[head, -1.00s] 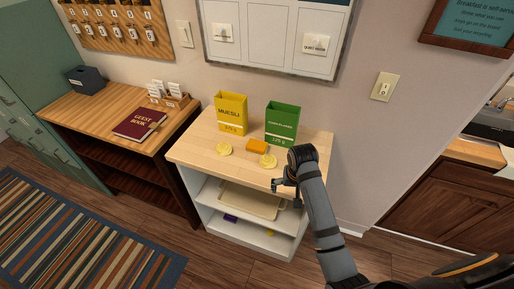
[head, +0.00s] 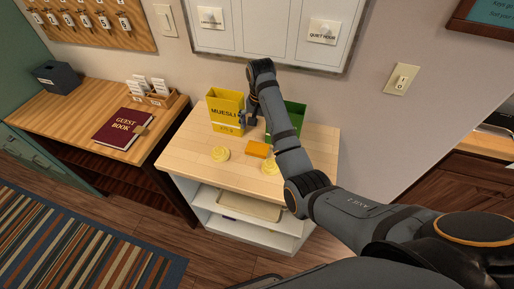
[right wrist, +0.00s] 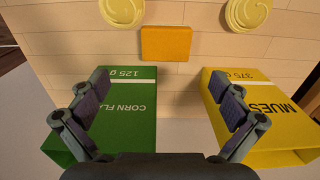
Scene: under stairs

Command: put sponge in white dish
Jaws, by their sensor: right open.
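An orange sponge-like block (head: 257,149) lies on the light wooden top of a white shelf unit, and it also shows in the right wrist view (right wrist: 166,43). My right gripper (head: 246,118) is above the back of the top, near the muesli box. In the right wrist view the right gripper (right wrist: 165,90) is open and empty, its fingers spread, with the block beyond the fingertips. I cannot make out a white dish in these frames. My left gripper is not in view.
A yellow muesli box (head: 226,112) and a green corn flakes box (right wrist: 125,110) stand at the back. Two yellow discs (head: 220,154) (head: 271,168) flank the block. A beige tray (head: 250,206) is on the shelf below. A guest book (head: 124,130) lies on the desk at left.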

